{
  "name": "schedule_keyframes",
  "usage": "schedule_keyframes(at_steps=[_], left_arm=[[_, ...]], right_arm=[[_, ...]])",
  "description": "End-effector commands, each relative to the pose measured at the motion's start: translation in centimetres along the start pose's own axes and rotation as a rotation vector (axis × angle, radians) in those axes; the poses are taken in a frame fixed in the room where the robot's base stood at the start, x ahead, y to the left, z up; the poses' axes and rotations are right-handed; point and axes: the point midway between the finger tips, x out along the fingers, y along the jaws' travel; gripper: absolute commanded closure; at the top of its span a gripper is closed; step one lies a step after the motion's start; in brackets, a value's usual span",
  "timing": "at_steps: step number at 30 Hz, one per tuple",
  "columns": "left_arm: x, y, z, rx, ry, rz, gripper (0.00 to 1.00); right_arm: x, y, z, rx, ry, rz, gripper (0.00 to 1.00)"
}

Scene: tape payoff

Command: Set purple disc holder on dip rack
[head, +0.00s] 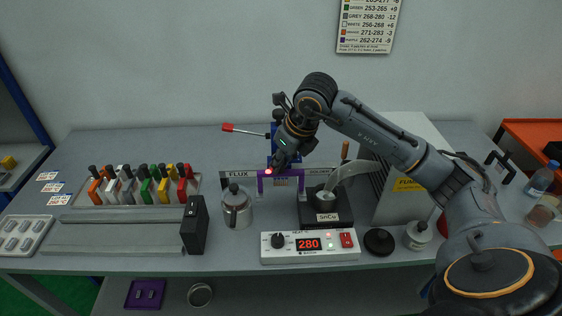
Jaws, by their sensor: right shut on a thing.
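The purple disc holder (288,183) shows as a purple bar with downturned ends, in the middle of the bench in the head view. My right gripper (275,167) comes down from above and is shut on its top edge. The holder is in front of a grey piece lettered FLUX (239,174), and a blue stand (272,146) with a red-tipped lever is behind. I cannot tell which part is the dip rack, nor whether the holder touches it. Any discs on the holder are too small to make out. My left gripper is not in view.
A solder pot labelled SnCu (327,217) stands right of the holder, a metal jug (236,208) to its left. A controller reading 280 (309,246) is in front. Several coloured handles (143,187) sit in a rack at left. A white cabinet (401,205) stands at right.

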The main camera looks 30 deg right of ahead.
Motion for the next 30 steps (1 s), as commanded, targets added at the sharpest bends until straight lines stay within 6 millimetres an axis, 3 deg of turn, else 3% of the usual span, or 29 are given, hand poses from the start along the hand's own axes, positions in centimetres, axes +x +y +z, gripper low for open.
schedule_keyframes(at_steps=[23,24,27,30], left_arm=[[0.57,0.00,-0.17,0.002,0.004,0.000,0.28],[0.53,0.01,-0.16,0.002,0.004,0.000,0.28],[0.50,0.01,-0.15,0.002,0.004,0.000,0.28],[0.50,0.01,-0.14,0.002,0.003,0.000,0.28]], right_arm=[[0.51,-0.01,-0.20,0.000,-0.001,0.000,1.00],[0.48,-0.01,-0.19,0.000,-0.001,0.000,0.78],[0.45,-0.01,-0.18,0.000,-0.001,0.000,0.57],[0.46,-0.01,-0.18,0.000,0.000,0.000,0.55]])
